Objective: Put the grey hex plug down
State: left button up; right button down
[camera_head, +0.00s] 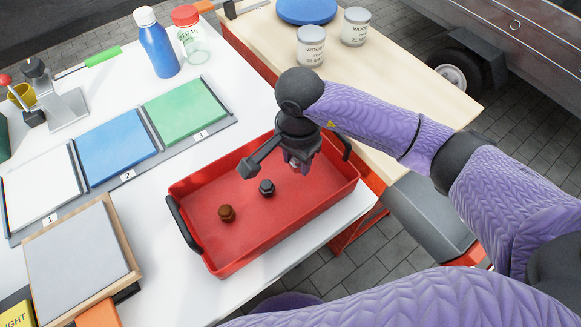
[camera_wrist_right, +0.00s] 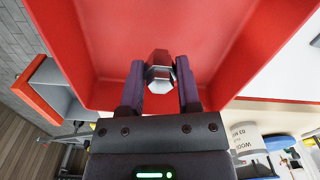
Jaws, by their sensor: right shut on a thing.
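The grey hex plug (camera_wrist_right: 160,72) is a shiny metal piece with a hexagonal face, between the two fingers of my right gripper (camera_wrist_right: 161,88) in the right wrist view. In the head view my right gripper (camera_head: 294,163) is over the right part of the red tray (camera_head: 216,258), pointing down, and mostly hides the plug. I cannot tell whether the plug touches the tray floor. A brown plug (camera_head: 226,213) and a dark grey plug (camera_head: 266,187) stand on the tray floor, left of the gripper. My left gripper is not in view.
Coloured pads, white (camera_head: 41,187), blue (camera_head: 114,147) and green (camera_head: 186,110), lie left of the tray. A blue bottle (camera_head: 157,48), a red-capped jar (camera_head: 190,35) and two tins (camera_head: 310,47) stand behind. The tray's front floor is clear.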

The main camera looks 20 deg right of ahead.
aim_at(297, 169)
notch_tip(297, 169, down, 3)
jog(key=shift+f+b, duration=0.1)
jog(key=shift+b, duration=0.3)
jog(key=shift+r, duration=0.25)
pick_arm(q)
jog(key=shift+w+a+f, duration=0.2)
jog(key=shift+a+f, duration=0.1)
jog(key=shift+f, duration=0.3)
pick_arm(e)
jog(key=shift+f, duration=0.15)
jog(key=shift+c, duration=1.6)
grip_release()
notch_tip(297, 169, up, 12)
jog(key=p, duration=0.4)
jog(key=shift+f, duration=0.25)
jog(key=shift+r, duration=0.45)
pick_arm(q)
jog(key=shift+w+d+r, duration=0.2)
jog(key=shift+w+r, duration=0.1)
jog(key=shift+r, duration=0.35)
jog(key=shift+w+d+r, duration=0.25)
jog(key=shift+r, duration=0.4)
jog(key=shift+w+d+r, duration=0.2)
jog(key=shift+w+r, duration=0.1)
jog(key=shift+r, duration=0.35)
